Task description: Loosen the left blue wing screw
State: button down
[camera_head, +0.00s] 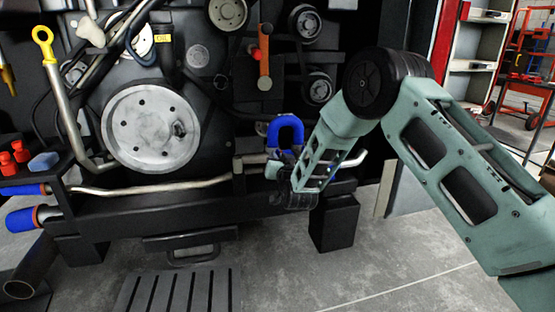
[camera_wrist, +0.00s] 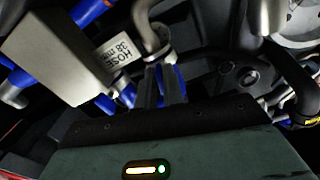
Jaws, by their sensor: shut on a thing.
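My gripper (camera_head: 283,165) is at the front of the engine, just below a blue U-shaped hose piece (camera_head: 287,124). In the wrist view the two dark fingers (camera_wrist: 165,88) point up to the lower end of a bent silver pipe (camera_wrist: 150,32), by its clamp ring. They are shut on a small blue part, which looks like the blue wing screw (camera_wrist: 179,82); the fingers hide most of it. Another blue part (camera_wrist: 125,92) shows just left of the fingers. I cannot tell from the head view which screw is held, as my wrist covers it.
A grey box (camera_wrist: 55,48) and a white hose label (camera_wrist: 116,48) are close left of the fingers. A dark round cover (camera_wrist: 242,74) is on the right. A long pipe (camera_head: 150,189) and a black beam (camera_head: 150,216) run beside my gripper.

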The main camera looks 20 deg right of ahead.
jog(key=shift+f+n, duration=0.1)
jog(key=shift+n, duration=0.5)
jog(key=c, duration=1.6)
grip_release()
jog(key=shift+o, duration=0.2)
jog(key=s+p, duration=0.1)
jog(key=s, duration=1.6)
jog(key=shift+s+p, duration=0.3)
jog(key=shift+p, duration=0.1)
